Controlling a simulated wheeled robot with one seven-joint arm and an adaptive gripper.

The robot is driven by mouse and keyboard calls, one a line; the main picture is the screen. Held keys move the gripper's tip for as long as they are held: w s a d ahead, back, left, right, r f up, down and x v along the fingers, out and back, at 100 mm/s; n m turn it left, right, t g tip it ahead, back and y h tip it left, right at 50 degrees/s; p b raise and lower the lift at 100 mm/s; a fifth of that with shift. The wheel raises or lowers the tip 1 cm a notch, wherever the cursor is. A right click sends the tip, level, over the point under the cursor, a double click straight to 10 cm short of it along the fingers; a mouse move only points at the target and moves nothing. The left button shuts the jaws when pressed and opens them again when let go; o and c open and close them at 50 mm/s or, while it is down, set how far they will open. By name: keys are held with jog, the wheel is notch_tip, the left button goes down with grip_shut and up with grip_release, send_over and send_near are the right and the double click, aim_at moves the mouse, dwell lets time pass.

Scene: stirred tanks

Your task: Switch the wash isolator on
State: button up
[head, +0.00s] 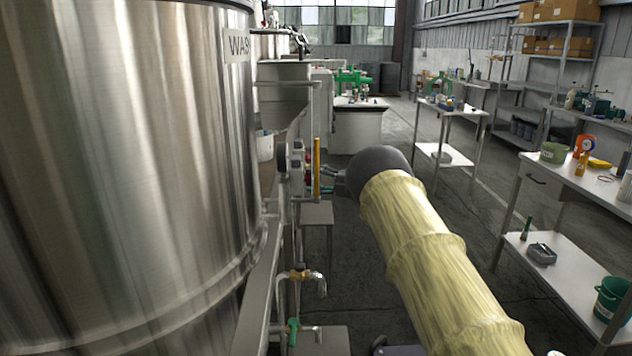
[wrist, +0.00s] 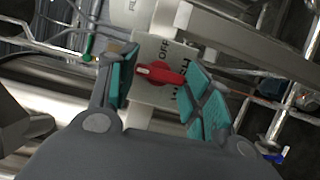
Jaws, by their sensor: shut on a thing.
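The wash isolator's red rotary handle (wrist: 160,72) sits on a pale plate (wrist: 150,95) lettered OFF, with more lettering below that is partly covered. In the wrist view the handle lies between the teal pads of my gripper (wrist: 158,80), which is shut on it. The handle's white-tipped end is at the left pad. In the head view my gripper (head: 328,180) reaches left to the panel beside the big steel tank (head: 130,160), whose label reads WAS before it is cut off. The handle's contact with the pads is too small to judge there.
An upright yellow bar (head: 316,167) stands close to my gripper. Below are a brass-and-steel tap (head: 305,278) and a green-handled valve (head: 293,330). Rails and pipes run along the tank. Benches (head: 570,180) stand at the right, with open floor between.

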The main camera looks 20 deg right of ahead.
jog(key=o, duration=1)
jog(key=shift+d, duration=0.1)
jog(key=v, duration=1.2)
jog(key=shift+s+f, duration=0.1)
